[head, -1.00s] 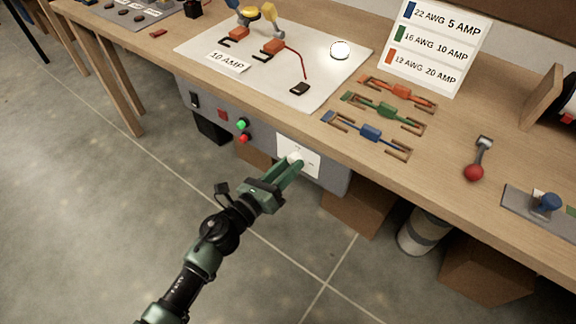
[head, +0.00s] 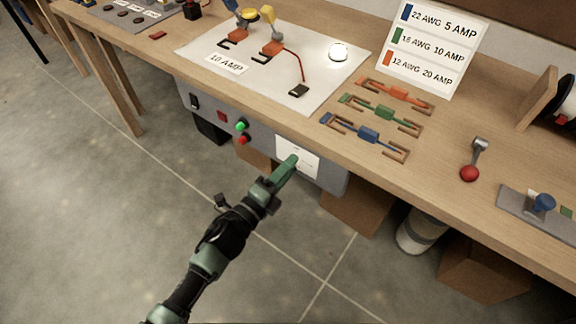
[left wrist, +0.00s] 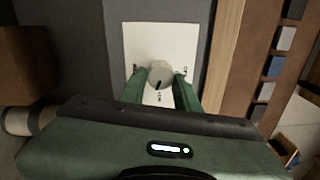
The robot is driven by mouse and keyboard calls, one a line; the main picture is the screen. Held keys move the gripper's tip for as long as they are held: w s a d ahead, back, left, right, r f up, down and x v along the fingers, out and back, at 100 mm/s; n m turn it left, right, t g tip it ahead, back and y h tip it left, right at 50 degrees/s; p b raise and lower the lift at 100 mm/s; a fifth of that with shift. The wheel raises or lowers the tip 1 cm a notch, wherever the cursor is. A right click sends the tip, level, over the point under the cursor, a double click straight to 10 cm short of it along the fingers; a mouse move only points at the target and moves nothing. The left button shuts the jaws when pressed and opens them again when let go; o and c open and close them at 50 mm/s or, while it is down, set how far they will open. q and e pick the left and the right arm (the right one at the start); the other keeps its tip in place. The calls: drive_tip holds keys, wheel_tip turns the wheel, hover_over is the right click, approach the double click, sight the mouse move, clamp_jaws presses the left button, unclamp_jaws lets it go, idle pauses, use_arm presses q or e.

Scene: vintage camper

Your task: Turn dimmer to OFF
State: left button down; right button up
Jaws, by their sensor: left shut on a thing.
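The dimmer is a pale round knob (left wrist: 160,72) on a white square plate (left wrist: 132,42), set in the grey front panel under the bench. A short black mark shows on the knob in the left wrist view, and small dark print on the plate around it. The plate also shows in the head view (head: 304,165). My left gripper (head: 293,160) is shut on the knob, one green finger on each side in the left wrist view (left wrist: 160,76). My right gripper is not in view.
The panel also bears a green button (head: 242,125), a red button (head: 243,139) and a black switch (head: 194,101). On the wooden bench above, a round lamp (head: 338,52) glows white on a pale board (head: 215,40). Cardboard boxes (head: 357,207) stand below. The floor at left is clear.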

use_arm(q)
drive_tip(key=n+p, duration=0.3)
drive_tip(key=n, duration=0.8)
drive_tip(key=n+y+p, duration=0.1)
drive_tip(key=n+p, duration=0.2)
drive_tip(key=n, duration=0.8)
drive_tip(key=shift+a+r+n+p, duration=0.15)
drive_tip(key=shift+n+p, duration=0.15)
drive_tip(key=c, duration=1)
unclamp_jaws()
drive_tip(key=shift+c, duration=0.2)
drive_tip(key=v, duration=0.7)
drive_tip(key=shift+s+b, duration=0.35)
drive_tip(key=shift+a, duration=0.1)
